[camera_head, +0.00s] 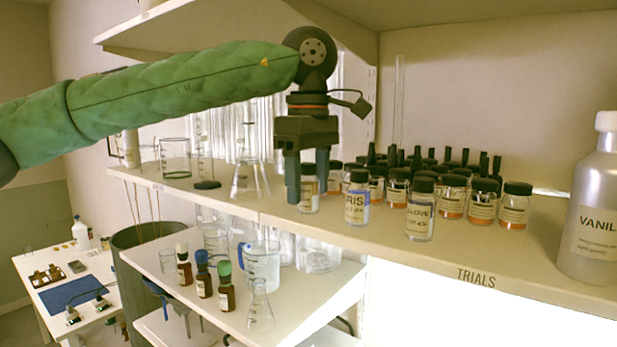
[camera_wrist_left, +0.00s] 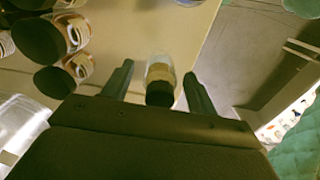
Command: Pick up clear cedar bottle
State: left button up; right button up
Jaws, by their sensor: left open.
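A small clear bottle (camera_head: 308,201) with a black cap and a pale label stands on the upper shelf (camera_head: 403,262), at the left end of the front bottles. Its label is too small to read, so I cannot confirm that it is cedar. My left gripper (camera_head: 307,193) is open and points down, with one finger on each side of this bottle. In the left wrist view the bottle (camera_wrist_left: 160,71) shows between the two fingertips (camera_wrist_left: 160,86), with gaps at both sides. The gripper's finger hides part of the bottle in the head view. My right gripper is not in view.
The IRIS bottle (camera_head: 357,203) and CLOVE bottle (camera_head: 420,217) stand close to the right, with several more capped bottles behind. A conical flask (camera_head: 250,178) stands to the left. A large VANILLA bottle (camera_head: 592,220) is at far right. Free room lies along the shelf's front edge.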

pick_arm(q)
jog(key=shift+f, duration=0.9)
jog(key=c, duration=1.1)
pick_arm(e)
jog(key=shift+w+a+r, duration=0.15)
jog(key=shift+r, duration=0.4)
pick_arm(q)
jog(key=shift+r, duration=0.1)
